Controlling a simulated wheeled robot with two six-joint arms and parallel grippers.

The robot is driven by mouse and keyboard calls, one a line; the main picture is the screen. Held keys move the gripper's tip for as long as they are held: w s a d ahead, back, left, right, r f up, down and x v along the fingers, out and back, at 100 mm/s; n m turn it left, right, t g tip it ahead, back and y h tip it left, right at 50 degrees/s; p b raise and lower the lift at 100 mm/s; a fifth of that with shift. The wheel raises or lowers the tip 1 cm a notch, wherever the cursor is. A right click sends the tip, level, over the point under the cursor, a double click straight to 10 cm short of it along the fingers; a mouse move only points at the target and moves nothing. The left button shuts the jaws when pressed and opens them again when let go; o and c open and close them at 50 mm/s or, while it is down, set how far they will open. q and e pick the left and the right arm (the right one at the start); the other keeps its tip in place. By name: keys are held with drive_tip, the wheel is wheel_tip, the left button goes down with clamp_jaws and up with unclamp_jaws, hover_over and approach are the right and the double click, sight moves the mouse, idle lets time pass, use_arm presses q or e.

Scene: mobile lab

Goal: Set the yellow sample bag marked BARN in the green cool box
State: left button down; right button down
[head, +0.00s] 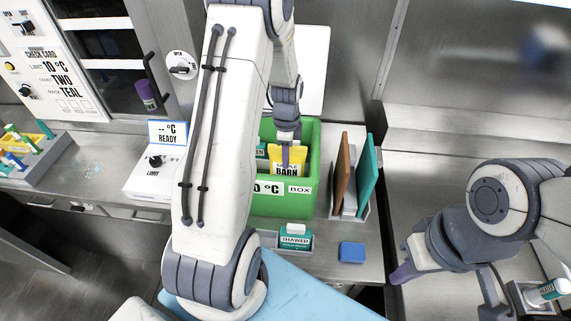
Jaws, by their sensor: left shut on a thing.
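The yellow sample bag marked BARN (287,166) is inside the mouth of the green cool box (310,198). My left gripper (287,146) is above it, shut on the bag's top edge. Whether the bag touches the box floor is hidden by the front wall. The box front carries labels reading "0 °C" in part and "BOX". My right gripper (402,273) is at the lower right, away from the box; its fingers are seen edge-on and I cannot tell whether they are apart.
A teal item (261,151) is also in the box. A rack with brown and teal panels (349,205) stands to its right. In front are a THAWED block (296,239) and a blue block (351,252). A READY device (155,170) is left.

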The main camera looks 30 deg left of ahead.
use_arm(q)
drive_tip(key=shift+f+p, duration=0.3)
drive_tip(key=shift+f, duration=2.05)
drive_tip(key=c, duration=0.7)
unclamp_jaws()
drive_tip(key=shift+r, duration=0.1)
